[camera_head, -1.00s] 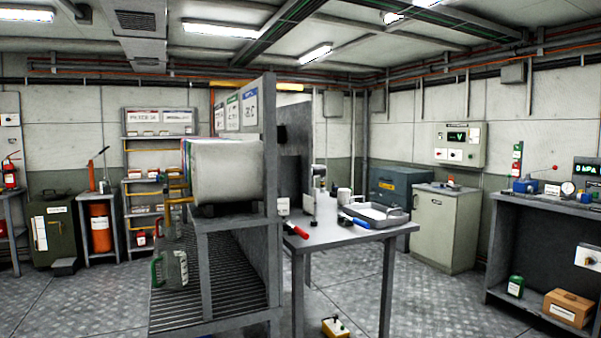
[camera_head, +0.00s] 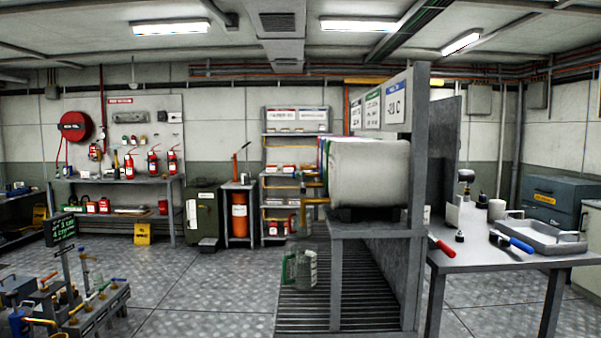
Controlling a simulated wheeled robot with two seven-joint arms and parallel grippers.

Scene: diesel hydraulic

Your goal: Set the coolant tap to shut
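I cannot tell for certain which tap is the coolant tap. A pale tank (camera_head: 370,172) lies on a grey stand, with yellow pipes or taps (camera_head: 313,188) at its left end; their handle positions are too small to read. A clear jug with a green handle (camera_head: 299,270) is below them, over the slatted grate. At the lower left, a low bench rig (camera_head: 95,308) carries several small valves with coloured levers, also too small to read. Neither of my grippers is in view.
A grey table (camera_head: 500,258) at the right holds red and blue handled tools and a metal tray (camera_head: 545,235). A small screen with green text (camera_head: 61,229) stands by the rig. Open floor (camera_head: 210,285) lies between rig and stand. A workbench (camera_head: 120,182) with extinguishers lines the back wall.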

